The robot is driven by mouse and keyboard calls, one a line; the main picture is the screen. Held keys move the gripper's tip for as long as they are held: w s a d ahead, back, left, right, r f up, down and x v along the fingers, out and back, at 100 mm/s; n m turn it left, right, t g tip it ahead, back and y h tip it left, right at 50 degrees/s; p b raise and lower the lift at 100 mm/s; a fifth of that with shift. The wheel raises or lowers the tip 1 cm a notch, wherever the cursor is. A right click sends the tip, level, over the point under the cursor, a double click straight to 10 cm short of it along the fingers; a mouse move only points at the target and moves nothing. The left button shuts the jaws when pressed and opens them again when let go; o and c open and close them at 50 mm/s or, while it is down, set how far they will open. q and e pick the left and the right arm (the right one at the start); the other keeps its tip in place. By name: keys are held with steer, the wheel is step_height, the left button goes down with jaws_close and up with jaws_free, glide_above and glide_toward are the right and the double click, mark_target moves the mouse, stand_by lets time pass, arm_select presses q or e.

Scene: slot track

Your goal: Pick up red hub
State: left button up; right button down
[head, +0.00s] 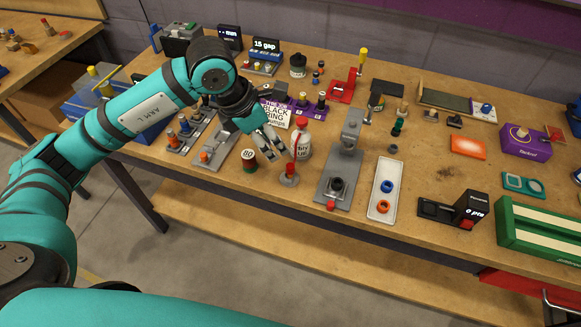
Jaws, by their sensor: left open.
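An orange-red ring-shaped piece (383,206), which looks like the red hub, lies at the near end of a white tray (376,217). A blue ring-shaped piece (387,187) lies farther back in the same tray. My left gripper (275,150) is open and empty above the bench, to the left of the tray and well apart from it. Its fingers point down beside a white bottle (303,147) with a red part. My right gripper does not show.
A grey press-like fixture (341,170) stands between my left gripper and the tray. A small grey base with a red rod (289,179) and a dark cylinder (249,160) stand near the gripper. A black device (468,208) stands right of the tray.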

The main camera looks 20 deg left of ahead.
arm_select(q)
steer(key=p, duration=0.1)
glide_above(290, 165)
steer(key=s+a, duration=0.1)
steer(key=s, duration=0.1)
step_height(290, 165, down, 7)
steer(key=shift+w+r, duration=0.15)
steer(key=p+x, duration=0.2)
steer(key=x, duration=0.2)
steer(key=shift+w+a+f, duration=0.1)
steer(key=shift+w+f, duration=0.1)
steer(key=shift+f, duration=0.15)
steer(key=shift+w+f, duration=0.1)
steer(key=shift+f, duration=0.3)
jaws_close()
